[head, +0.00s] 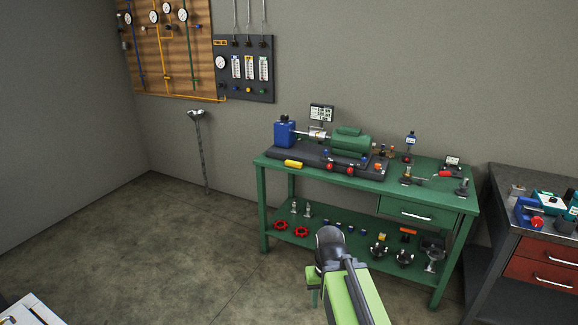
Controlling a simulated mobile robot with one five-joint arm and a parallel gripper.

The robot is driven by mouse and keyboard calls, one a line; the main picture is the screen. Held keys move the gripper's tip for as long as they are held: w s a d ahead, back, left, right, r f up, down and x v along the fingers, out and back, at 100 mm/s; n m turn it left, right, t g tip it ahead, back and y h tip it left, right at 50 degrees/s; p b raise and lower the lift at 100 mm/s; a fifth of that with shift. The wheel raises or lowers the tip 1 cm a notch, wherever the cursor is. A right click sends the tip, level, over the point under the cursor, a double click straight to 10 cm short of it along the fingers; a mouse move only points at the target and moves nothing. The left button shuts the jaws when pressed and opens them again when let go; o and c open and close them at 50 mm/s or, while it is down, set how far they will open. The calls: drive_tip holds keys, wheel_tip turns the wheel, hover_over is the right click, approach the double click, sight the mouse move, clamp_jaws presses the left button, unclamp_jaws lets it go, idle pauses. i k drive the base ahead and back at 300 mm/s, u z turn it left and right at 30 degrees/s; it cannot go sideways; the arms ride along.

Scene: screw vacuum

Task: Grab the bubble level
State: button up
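A small yellow bar (293,163), which looks like the bubble level, lies at the front left edge of the green workbench's top. It is too small to make out a vial. My green and black arm reaches up from the bottom of the head view, in front of the bench's lower shelf. My gripper's fingers do not show; they seem hidden behind or below my arm. The yellow bar is above and to the left of the arm's dark joint, clearly apart from it.
A dark cabinet (541,272) stands right. Floor to the left is mostly open.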

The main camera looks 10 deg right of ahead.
sight(288, 163)
drive_tip(key=i, duration=2.6)
drive_tip(key=u, duration=0.9)
drive_tip(key=i, duration=0.75)
drive_tip(key=u, duration=0.5)
